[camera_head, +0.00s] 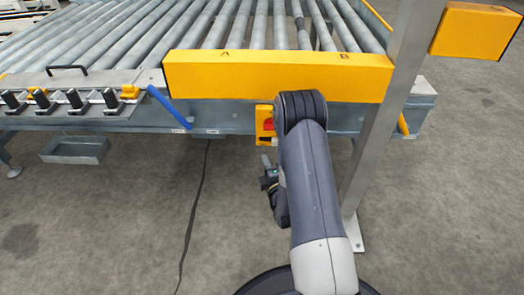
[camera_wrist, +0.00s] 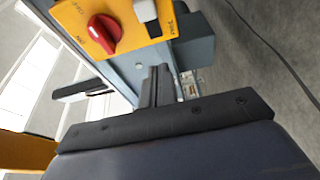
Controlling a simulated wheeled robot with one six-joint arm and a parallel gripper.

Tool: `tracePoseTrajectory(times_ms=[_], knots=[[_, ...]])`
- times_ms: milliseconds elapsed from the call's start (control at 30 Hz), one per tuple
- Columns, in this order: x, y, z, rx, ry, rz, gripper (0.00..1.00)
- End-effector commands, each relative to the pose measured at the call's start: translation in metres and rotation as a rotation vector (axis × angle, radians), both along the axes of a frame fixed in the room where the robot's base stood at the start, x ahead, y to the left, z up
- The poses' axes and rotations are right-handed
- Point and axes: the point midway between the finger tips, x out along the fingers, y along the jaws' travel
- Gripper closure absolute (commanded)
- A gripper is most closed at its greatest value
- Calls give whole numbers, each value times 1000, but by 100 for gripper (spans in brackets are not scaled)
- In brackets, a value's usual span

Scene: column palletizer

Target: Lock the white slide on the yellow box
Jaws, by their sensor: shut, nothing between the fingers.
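The yellow box (camera_wrist: 122,22) is at the top of the wrist view, cut off by the frame edge. It carries a red rotary knob (camera_wrist: 104,33) and the white slide (camera_wrist: 146,9), with a dark slot at the slide's lower end. In the head view the yellow box (camera_head: 262,121) is on the conveyor's front, partly hidden behind my arm. My gripper (camera_wrist: 158,80) is shut and empty, its dark fingers just below the box in the wrist picture. I cannot tell whether they touch it. My gripper (camera_head: 266,172) also shows small beside my arm in the head view.
A roller conveyor (camera_head: 112,45) with a yellow front beam (camera_head: 275,77) stands ahead. A metal post (camera_head: 383,120) rises right of my arm. A blue lever (camera_head: 168,108) and several black clamps (camera_head: 75,99) are at left. A cable (camera_head: 196,200) lies on the otherwise open floor.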

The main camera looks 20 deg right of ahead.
Motion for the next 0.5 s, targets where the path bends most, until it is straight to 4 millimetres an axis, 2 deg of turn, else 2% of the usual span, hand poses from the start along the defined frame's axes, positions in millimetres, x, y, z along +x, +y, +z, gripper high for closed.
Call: tracePoseTrajectory(times_ms=[100,200,500], knots=[[-14,-1,0,0,3,0,100],[-20,0,0,-1,2,1,100],[-22,0,0,-1,-1,1,100]])
